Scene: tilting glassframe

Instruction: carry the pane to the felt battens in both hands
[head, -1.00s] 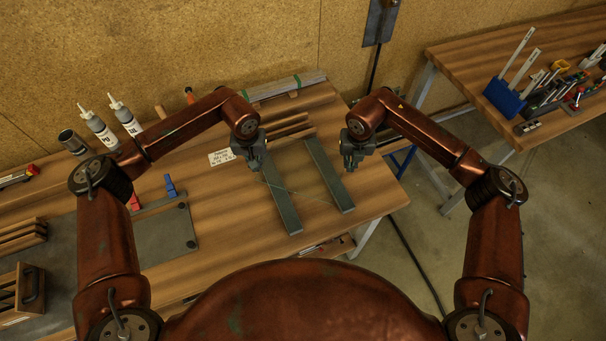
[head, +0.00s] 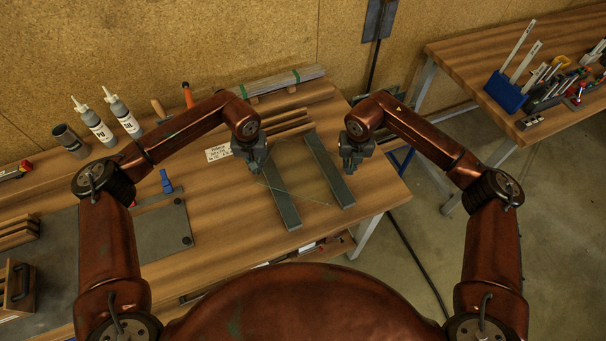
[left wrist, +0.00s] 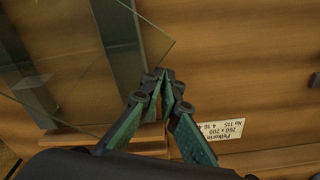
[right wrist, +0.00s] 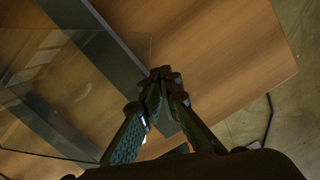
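The clear glass pane (head: 304,184) spans between my two grippers, over the two dark grey felt battens, left (head: 285,211) and right (head: 336,184). Its outline is faint. My left gripper (head: 257,168) is shut on the pane's left edge; the left wrist view shows the pane's corner (left wrist: 150,40) beside the fingertips. My right gripper (head: 350,168) is shut on the right edge, which the right wrist view shows as a faint sheet (right wrist: 105,85). The battens show through the glass. I cannot tell whether the pane touches them.
A white label (head: 218,153) lies left of the battens. Wooden strips (head: 285,122) and a bundle of long strips (head: 285,83) lie behind. Bottles (head: 97,126) and a grey mat (head: 160,235) are at left. The bench's right edge is close to the right batten.

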